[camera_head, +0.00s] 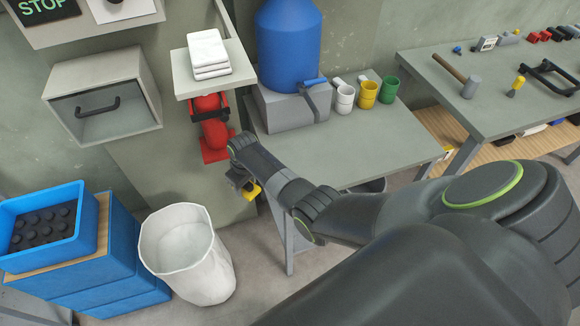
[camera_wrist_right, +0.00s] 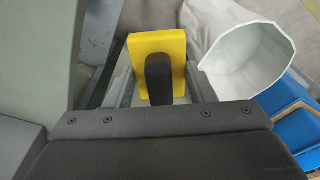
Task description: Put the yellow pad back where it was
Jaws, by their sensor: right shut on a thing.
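The yellow pad (camera_wrist_right: 158,50) is a flat yellow block with a dark grip on it, and it fills the middle of the right wrist view. My right gripper (camera_wrist_right: 158,85) is shut on it, with a finger on either side of the dark grip. In the head view the right gripper (camera_head: 246,184) hangs beside the grey table's left edge, and a small part of the yellow pad (camera_head: 254,192) shows below it. The pad is in the air, to the upper right of the white bin. My left gripper is not in view.
The white bin (camera_head: 166,262) stands on the floor near blue crates (camera_head: 108,283). A grey table (camera_head: 395,140) holds a blue water bottle (camera_head: 288,45) and cups. A red fire extinguisher (camera_head: 214,132) is under a shelf (camera_head: 184,78) bearing white cloths. A workbench (camera_head: 435,75) with tools stands right.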

